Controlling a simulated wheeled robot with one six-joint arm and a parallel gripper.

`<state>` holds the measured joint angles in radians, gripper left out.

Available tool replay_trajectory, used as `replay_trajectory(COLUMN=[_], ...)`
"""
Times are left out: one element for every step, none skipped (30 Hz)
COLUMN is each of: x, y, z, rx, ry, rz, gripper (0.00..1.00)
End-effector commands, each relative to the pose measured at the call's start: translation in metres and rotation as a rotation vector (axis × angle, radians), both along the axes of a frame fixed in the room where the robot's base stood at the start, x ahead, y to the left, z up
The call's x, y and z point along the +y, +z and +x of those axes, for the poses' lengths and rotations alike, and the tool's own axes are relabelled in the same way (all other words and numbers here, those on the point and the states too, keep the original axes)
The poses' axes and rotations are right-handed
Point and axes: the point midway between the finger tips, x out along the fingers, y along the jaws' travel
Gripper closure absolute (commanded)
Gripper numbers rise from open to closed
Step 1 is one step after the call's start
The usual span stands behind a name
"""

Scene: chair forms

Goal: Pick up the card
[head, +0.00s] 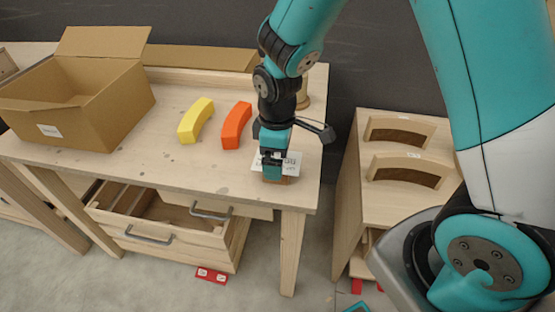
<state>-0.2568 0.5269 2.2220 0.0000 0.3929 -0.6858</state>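A white card (291,161) with dark print lies near the front right of the wooden table (170,172). My gripper (272,177) is over the card and hides much of its middle and left part. A small brown piece shows just below the gripper's tip, at the card's front side. The fingers are seen from above and behind, so I cannot tell whether they are open or shut, or whether they touch the card.
A yellow block (195,120) and an orange block (236,125) lie left of the gripper. An open cardboard box (110,100) stands at the left. A drawer (165,240) hangs open below. A wooden cabinet (385,205) with curved pieces stands right, across a gap.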

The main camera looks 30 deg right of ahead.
Motion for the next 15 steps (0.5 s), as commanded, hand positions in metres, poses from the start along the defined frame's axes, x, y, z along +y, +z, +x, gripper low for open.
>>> replay_trajectory(x=[-0.0001, -0.0001, -0.0001, -0.0001, 0.0, -0.0001, -0.0001, 0.0, 0.0, 0.0, 0.0, 0.0, 0.0, 0.0, 0.0], y=[0.0002, 0.0002, 0.0003, 0.0003, 0.0003, 0.0003, 0.0004, 0.0004, 0.0004, 0.0004, 0.0005, 0.0005, 0.0005, 0.0005, 0.0005], z=[0.0001, 0.0001, 0.0001, 0.0001, 0.0001, 0.0001, 0.0001, 0.0001, 0.0001, 0.0001, 0.0002, 0.0002, 0.0002, 0.0002, 0.0002], rx=[0.0, 0.0, 0.0, 0.0, 0.0, 0.0, 0.0, 0.0, 0.0, 0.0, 0.0, 0.0, 0.0, 0.0, 0.0], ry=[0.0, 0.0, 0.0, 0.0, 0.0, 0.0, 0.0, 0.0, 0.0, 0.0, 0.0, 0.0, 0.0, 0.0, 0.0], rz=[0.0, 0.0, 0.0, 0.0, 0.0, 0.0, 0.0, 0.0, 0.0, 0.0, 0.0, 0.0, 0.0, 0.0, 0.0], gripper=[0.02, 0.09, 0.18, 0.25, 0.32, 0.41, 0.44, 0.44, 0.45, 0.45, 0.45, 0.45, 0.45, 0.45, 0.45])
